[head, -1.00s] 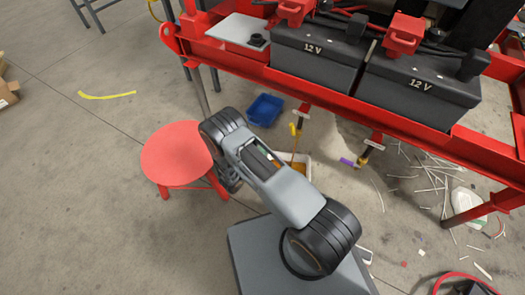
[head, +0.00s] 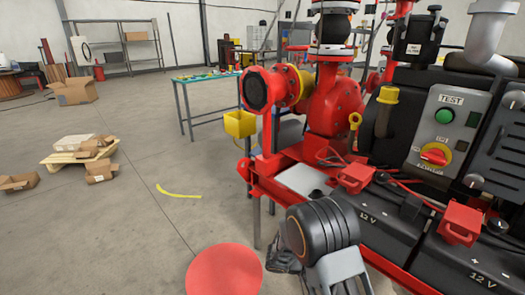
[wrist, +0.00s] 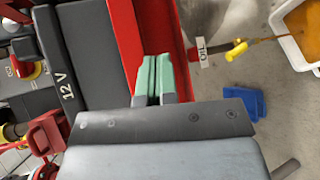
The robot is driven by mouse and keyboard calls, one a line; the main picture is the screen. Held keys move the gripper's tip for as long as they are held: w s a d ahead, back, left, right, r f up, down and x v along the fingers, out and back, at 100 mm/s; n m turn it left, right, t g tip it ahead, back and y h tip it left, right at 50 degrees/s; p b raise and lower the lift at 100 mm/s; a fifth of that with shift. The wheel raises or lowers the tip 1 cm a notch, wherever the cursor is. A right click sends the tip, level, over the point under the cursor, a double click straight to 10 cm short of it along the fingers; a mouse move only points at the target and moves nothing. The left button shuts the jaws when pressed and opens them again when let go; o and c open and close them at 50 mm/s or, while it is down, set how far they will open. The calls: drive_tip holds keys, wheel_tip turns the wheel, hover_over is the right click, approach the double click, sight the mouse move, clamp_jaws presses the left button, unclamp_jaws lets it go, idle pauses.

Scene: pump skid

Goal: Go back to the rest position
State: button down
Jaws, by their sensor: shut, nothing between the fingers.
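My gripper (wrist: 153,80) shows in the wrist view with its two green-padded fingers together and nothing between them. Its fingertips appear over the red frame rail of the pump skid, beside a black 12 V battery (wrist: 80,60). I cannot tell the height above the rail. In the head view my arm stands at the bottom, in front of the skid, and its fingers cannot be made out there.
The red skid (head: 262,180) with its batteries and control box (head: 445,125) fills the right. A red round stool (head: 225,272) stands left of my arm. A blue bin (wrist: 245,104) and an oil tray (wrist: 283,17) lie below.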

drive_tip(key=s+a+r+t+y+p, duration=0.1)
drive_tip(key=s+r+y+p, duration=0.3)
drive_tip(key=r, duration=0.9)
drive_tip(key=s+a+r+m+t+y+p, duration=0.1)
drive_tip(key=s+r+y+p, duration=0.3)
drive_tip(key=r+p, duration=0.6)
drive_tip(key=s+a+r+t+y+p, duration=0.2)
drive_tip(key=r+y+p, duration=0.4)
drive_tip(key=r, duration=1.1)
drive_tip(key=s+a, duration=0.1)
drive_tip(key=s, duration=0.1)
drive_tip(key=shift+s+r+m+p, duration=0.35)
drive_tip(key=shift+m+p, duration=0.05)
drive_tip(key=shift+d, duration=0.1)
